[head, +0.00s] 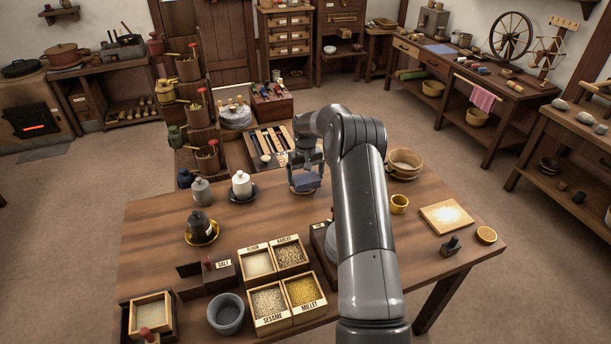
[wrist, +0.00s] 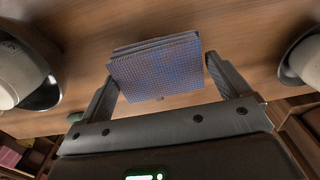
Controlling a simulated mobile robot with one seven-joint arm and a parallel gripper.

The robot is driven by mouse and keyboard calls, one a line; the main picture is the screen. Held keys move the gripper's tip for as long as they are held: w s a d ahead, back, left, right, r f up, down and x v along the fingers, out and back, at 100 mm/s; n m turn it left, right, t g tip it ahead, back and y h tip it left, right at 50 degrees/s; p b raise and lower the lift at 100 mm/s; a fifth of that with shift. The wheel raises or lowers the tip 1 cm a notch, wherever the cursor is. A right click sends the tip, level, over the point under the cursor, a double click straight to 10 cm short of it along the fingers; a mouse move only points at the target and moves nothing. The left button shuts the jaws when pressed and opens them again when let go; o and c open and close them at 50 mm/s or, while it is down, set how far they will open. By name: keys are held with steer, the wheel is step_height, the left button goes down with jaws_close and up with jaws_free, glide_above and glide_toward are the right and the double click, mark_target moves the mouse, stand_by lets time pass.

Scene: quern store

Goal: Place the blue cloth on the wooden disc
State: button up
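The blue cloth (head: 305,180) is a small folded stack at the table's far edge in the head view. In the wrist view the cloth (wrist: 157,65) lies between the two fingers of my gripper (wrist: 162,75), which sit close against its left and right sides. My gripper (head: 305,172) appears shut on it; the fingertips are partly hidden. Whether the cloth touches what is below is unclear. A small round wooden piece (head: 487,235) lies at the table's right end; I cannot tell if it is the wooden disc. No disc shows clearly beneath the cloth.
A white jar (head: 241,184) on a dark saucer stands left of my gripper. Grain boxes (head: 268,300) fill the front. My arm hides part of the table's middle.

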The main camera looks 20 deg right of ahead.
mark_target(305, 178)
steer(key=shift+o, duration=0.4)
steer(key=shift+r, duration=0.15)
step_height(305, 178, up, 13)
steer(key=s+a+r+t, duration=0.1)
steer(key=s+a+r, duration=0.2)
steer(key=s+r, duration=0.3)
steer(key=s+a+r, duration=0.3)
steer(key=a+r, duration=0.1)
steer(key=r, duration=0.4)
steer(key=s+a+r+t, duration=0.1)
steer(key=s+a+r, duration=0.15)
steer(key=s, duration=0.55)
steer(key=s+a+r+t, duration=0.1)
steer(key=s+a+r, duration=0.15)
steer(key=s, duration=0.65)
steer(key=s+a+r+t, duration=0.1)
steer(key=s+a+r, duration=0.15)
steer(key=s, duration=0.55)
steer(key=s+f, duration=0.2)
steer(key=s, duration=0.4)
steer(key=s+f+t, duration=0.1)
steer(key=s+f, duration=0.1)
steer(key=s, duration=0.5)
steer(key=shift+s+a+f+t, duration=0.25)
steer(key=shift+t, duration=0.05)
